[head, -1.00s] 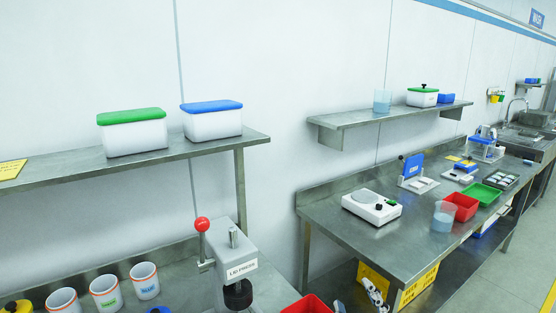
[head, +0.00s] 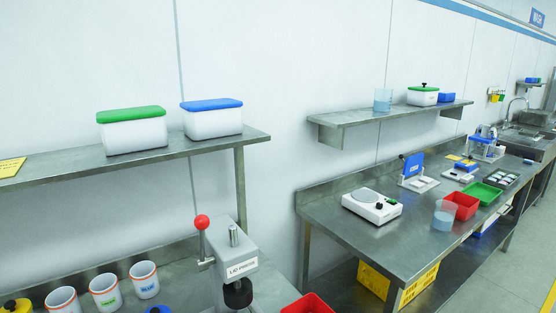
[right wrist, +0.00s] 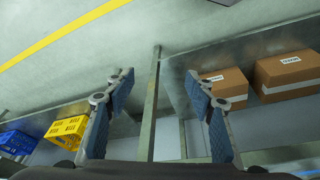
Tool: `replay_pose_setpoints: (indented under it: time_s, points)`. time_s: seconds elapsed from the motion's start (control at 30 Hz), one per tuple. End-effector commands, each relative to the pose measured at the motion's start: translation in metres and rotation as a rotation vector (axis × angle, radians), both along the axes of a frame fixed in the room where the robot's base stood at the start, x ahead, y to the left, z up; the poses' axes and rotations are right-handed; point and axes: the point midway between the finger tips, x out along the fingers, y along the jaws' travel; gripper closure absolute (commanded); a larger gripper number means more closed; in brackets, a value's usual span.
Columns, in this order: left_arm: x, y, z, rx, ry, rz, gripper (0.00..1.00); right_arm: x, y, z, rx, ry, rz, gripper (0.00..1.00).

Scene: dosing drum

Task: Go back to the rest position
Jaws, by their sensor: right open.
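My right gripper (right wrist: 158,95) shows in the right wrist view with its two blue-padded fingers spread wide apart. It is open and holds nothing. A metal table leg (right wrist: 152,110) and the grey floor show beyond the gap between the fingers. Neither gripper shows in the head view, and my left gripper is in no view. The lid press (head: 238,265) with its red-knobbed lever stands on the left bench in the head view.
The right bench (head: 335,235) carries a white scale (head: 371,206), a beaker (head: 445,216) and red and green trays. Several mugs (head: 104,292) stand at lower left. In the wrist view, cardboard boxes (right wrist: 221,84) and a yellow crate (right wrist: 67,131) sit on low shelves.

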Motion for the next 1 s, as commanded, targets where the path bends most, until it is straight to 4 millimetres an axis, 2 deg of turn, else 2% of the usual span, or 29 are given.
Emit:
replay_pose_setpoints:
  time_s: [0.03,0.27,0.4,0.47,0.6,0.7,0.8,0.9,1.0]
  points:
    - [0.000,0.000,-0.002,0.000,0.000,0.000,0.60,0.000,0.000,-0.022,-0.002,0.013,0.001,0.50]
    - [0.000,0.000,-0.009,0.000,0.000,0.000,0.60,-0.014,0.000,-0.130,-0.005,0.055,0.010,0.50]
    - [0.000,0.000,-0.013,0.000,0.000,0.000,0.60,-0.037,-0.003,-0.196,-0.008,0.081,0.015,0.50]
    - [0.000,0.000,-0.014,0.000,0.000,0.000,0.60,-0.051,-0.005,-0.222,-0.009,0.093,0.018,0.50]
    - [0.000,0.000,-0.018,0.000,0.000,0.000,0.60,-0.089,-0.011,-0.277,-0.013,0.122,0.025,0.50]
    - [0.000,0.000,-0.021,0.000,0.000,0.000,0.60,-0.120,-0.016,-0.310,-0.016,0.141,0.030,0.50]
    - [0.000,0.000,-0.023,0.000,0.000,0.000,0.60,-0.151,-0.022,-0.334,-0.018,0.156,0.033,0.50]
    - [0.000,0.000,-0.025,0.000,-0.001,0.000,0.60,-0.177,-0.027,-0.350,-0.021,0.169,0.036,0.50]
    - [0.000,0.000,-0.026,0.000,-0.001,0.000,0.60,-0.194,-0.031,-0.359,-0.022,0.175,0.039,0.50]
